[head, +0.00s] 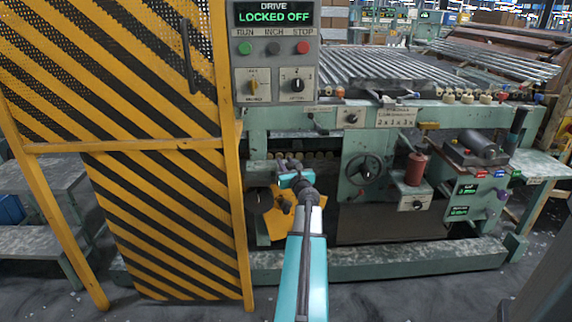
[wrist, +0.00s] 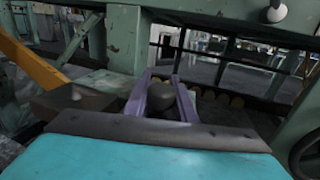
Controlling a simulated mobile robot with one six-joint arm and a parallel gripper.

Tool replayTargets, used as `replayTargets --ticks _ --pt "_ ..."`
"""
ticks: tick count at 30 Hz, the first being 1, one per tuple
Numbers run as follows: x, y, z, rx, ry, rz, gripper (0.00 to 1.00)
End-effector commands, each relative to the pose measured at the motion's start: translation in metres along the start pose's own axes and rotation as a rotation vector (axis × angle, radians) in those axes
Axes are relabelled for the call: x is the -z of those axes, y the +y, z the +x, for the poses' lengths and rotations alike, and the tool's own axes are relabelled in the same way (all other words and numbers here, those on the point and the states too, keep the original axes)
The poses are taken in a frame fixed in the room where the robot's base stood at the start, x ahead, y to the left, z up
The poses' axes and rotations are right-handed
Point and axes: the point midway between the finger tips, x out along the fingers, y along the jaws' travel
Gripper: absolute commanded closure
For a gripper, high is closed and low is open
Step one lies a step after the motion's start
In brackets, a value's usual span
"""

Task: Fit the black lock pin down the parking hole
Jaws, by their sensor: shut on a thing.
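My gripper (wrist: 165,100) shows in the wrist view as two purple fingers. They are shut on a dark rounded knob, which looks like the top of the black lock pin (wrist: 159,96). The pin's lower part is hidden, so I cannot tell whether its tip is in a hole. In the head view my gripper (head: 289,166) is at the green machine's left part, beside the striped guard. The pin is too small to make out there. I cannot pick out the parking hole in either view.
The yellow-and-black guard (head: 165,195) stands close left of my arm. The control panel (head: 275,55) above reads LOCKED OFF. A handwheel (head: 364,169) and a red cylinder (head: 415,168) are to the right. A yellow plate (head: 275,220) hangs below my gripper.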

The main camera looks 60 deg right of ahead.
Motion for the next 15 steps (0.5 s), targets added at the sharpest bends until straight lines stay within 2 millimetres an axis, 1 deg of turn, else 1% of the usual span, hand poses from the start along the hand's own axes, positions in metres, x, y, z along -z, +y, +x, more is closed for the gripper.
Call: replayTargets --ticks 7,8,9,11,12,15 --pt "0.0048 0.0000 0.0000 0.000 0.000 0.000 0.99" --pt "0.0041 0.0000 0.0000 0.000 0.000 0.000 0.73" --pt "0.0038 0.0000 0.0000 0.000 0.000 0.000 0.66" --pt "0.0038 0.0000 0.0000 0.000 0.000 0.000 0.56" --pt "0.0038 0.0000 0.0000 0.000 0.000 0.000 0.55" --pt "0.0038 0.0000 0.0000 0.000 0.000 0.000 0.55"
